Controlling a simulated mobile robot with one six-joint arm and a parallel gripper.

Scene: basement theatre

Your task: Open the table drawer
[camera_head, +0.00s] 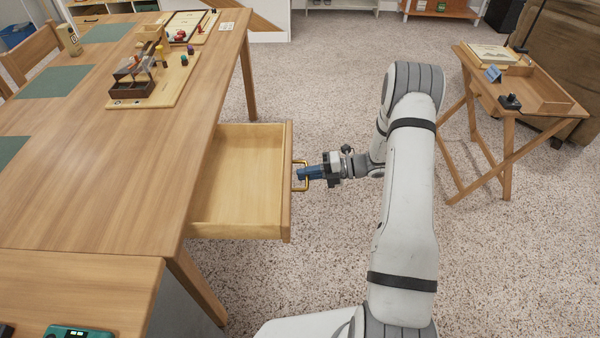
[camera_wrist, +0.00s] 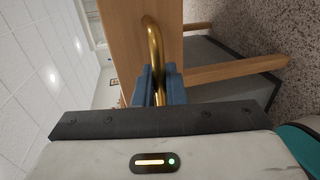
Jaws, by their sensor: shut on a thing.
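The table drawer (camera_head: 240,180) stands pulled out from the right side of the wooden table (camera_head: 110,160). Its inside looks empty. A brass handle (camera_head: 303,175) is on its front panel. My gripper (camera_head: 306,174) reaches in from the right and is shut on that handle. In the wrist view, the blue fingers of my gripper (camera_wrist: 158,85) sit on both sides of the brass handle (camera_wrist: 154,45), in front of the wooden drawer front (camera_wrist: 122,40). The fingers hide part of the handle.
Wooden boards with game pieces (camera_head: 155,75) and green mats (camera_head: 55,82) lie on the table. A small folding table (camera_head: 520,112) with a wooden tray stands at the right. A brown armchair (camera_head: 560,50) is behind it. Carpet (camera_head: 300,100) is clear between the tables.

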